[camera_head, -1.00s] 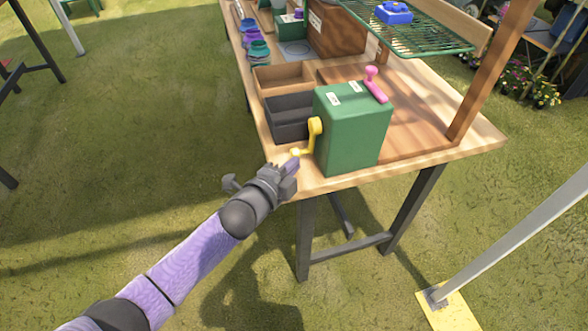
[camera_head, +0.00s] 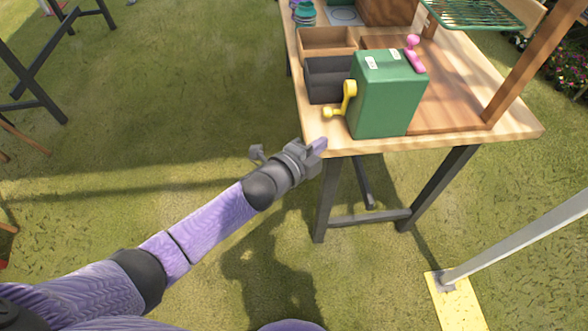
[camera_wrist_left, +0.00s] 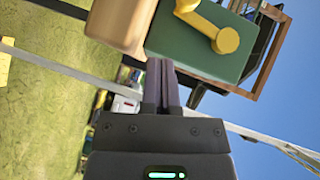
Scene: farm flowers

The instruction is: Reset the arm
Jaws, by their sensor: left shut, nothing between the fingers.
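My left arm (camera_head: 205,222) reaches in from the lower left. My left gripper (camera_head: 320,145) is shut and empty, at the near left corner of the wooden table, in front of the green box. In the left wrist view its fingers (camera_wrist_left: 161,85) lie together and point at the green box's lower edge, with nothing between them. The green box (camera_head: 385,97) has a yellow crank (camera_head: 348,97) on its left side and a pink lever (camera_head: 414,55) on top. The yellow crank also shows in the left wrist view (camera_wrist_left: 224,40). The gripper appears apart from the crank. My right gripper is out of view.
The wooden table (camera_head: 520,125) carries a dark tray (camera_head: 325,92) and a wooden tray (camera_head: 322,47) behind it. A green wire rack (camera_head: 470,14) is at the back right. A grey post on a yellow base (camera_head: 456,305) stands at lower right.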

